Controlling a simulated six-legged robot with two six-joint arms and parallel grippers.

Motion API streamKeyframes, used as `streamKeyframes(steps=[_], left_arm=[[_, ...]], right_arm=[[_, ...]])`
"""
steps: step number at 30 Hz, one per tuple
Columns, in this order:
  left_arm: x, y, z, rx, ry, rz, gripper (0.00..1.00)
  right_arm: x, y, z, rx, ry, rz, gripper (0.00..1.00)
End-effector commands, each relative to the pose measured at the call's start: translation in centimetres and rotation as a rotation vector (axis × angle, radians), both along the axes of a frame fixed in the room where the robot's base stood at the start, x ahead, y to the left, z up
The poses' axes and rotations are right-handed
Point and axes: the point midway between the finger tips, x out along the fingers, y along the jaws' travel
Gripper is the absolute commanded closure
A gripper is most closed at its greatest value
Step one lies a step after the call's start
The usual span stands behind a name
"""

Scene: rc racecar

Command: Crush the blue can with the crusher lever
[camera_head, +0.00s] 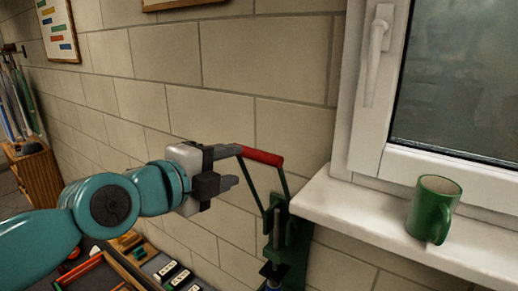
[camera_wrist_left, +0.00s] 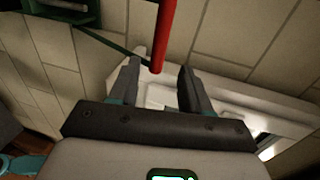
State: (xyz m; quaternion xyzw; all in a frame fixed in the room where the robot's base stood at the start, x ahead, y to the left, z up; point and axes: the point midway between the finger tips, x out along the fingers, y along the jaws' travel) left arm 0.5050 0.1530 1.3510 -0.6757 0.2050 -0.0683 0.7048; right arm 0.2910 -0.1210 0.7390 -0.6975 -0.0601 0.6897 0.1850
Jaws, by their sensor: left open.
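The crusher (camera_head: 289,235) is a dark green frame on the block wall, below and left of the window sill. Its lever has a red handle (camera_head: 262,156) raised at the top on two thin green arms. My left gripper (camera_head: 236,164) is open at the red handle. In the left wrist view the end of the red handle (camera_wrist_left: 162,40) reaches between the two open fingers (camera_wrist_left: 158,80); I cannot tell whether they touch it. A small blue part, perhaps the blue can (camera_head: 273,286), shows at the bottom edge under the crusher, mostly cut off. My right gripper is not in view.
A white window sill (camera_head: 400,232) juts out right of the crusher, with a green mug (camera_head: 434,209) on it. A workbench with an open tray of parts (camera_head: 130,262) lies below my left arm. The wall behind the lever is bare.

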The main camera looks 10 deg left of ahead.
Motion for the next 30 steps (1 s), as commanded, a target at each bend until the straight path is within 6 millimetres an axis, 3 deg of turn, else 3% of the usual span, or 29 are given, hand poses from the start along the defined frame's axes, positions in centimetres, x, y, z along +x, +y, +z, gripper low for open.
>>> streamKeyframes(steps=[6, 12, 18, 26, 30], left_arm=[[5.0, -1.9, -1.0, 0.0, 0.003, 0.001, 0.52], [8.3, -3.1, -1.7, -0.001, 0.002, 0.002, 0.52], [9.7, -3.5, -2.0, -0.002, 0.001, 0.003, 0.52], [9.9, -3.5, -2.0, -0.001, -0.001, 0.002, 0.52], [9.9, -3.5, -2.0, -0.001, -0.001, 0.002, 0.98]], right_arm=[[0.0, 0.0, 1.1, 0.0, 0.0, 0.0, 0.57], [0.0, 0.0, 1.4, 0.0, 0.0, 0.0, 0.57], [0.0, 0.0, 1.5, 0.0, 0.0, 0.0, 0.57], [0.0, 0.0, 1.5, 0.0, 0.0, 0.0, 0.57], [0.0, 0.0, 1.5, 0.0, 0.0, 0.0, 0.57]])
